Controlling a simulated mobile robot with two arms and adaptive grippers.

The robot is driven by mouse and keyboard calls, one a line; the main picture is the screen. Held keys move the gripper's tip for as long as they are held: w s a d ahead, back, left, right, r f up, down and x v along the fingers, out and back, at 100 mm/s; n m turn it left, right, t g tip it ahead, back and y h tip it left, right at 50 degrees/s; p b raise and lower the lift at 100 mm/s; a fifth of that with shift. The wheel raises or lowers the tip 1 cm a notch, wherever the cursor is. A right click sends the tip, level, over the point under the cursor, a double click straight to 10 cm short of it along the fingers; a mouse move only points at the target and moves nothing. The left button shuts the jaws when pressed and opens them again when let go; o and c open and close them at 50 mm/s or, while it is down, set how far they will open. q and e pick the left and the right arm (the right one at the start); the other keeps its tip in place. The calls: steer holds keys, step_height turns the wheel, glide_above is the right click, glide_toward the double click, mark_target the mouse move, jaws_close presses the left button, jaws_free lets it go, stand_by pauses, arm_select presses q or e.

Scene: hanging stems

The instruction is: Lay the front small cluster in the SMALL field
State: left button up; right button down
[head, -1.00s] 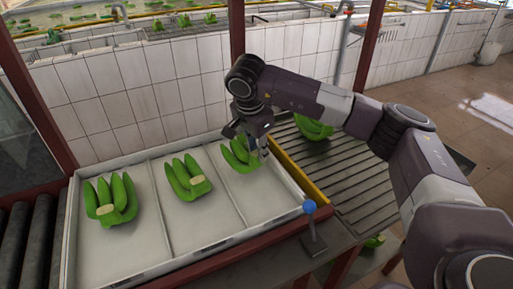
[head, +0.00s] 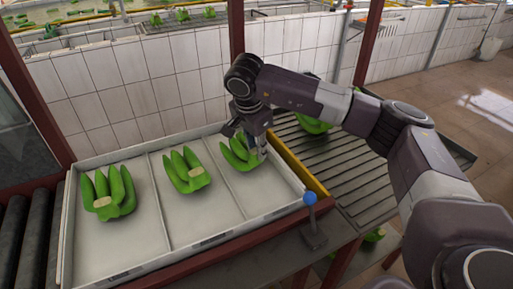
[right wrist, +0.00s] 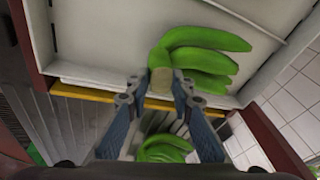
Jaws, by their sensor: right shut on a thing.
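A small green banana cluster (head: 236,156) with several fingers is at the right-hand field of the white tray (head: 150,268). My right gripper (head: 261,152) is shut on its cut crown from the right side. In the right wrist view, the jaws (right wrist: 158,86) close around the pale crown and the cluster's fingers (right wrist: 205,58) point right. I cannot tell whether the cluster rests on the tray floor or is just above it. Other clusters lie in the left field (head: 109,193) and the middle field (head: 185,171). The tray's front labels are too small to read. My left gripper is not in view.
A yellow rail (head: 300,172) runs between the tray and a slatted table (head: 362,170). Another green cluster (head: 313,125) lies on the slats behind my arm. A blue-knobbed lever (head: 310,199) stands at the tray's front right corner. Tiled walls (head: 140,107) rise behind.

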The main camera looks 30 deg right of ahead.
steer(key=shift+f, duration=0.1)
steer(key=c, duration=1.6)
jaws_free()
steer(key=shift+f, duration=0.1)
steer(key=v, duration=1.2)
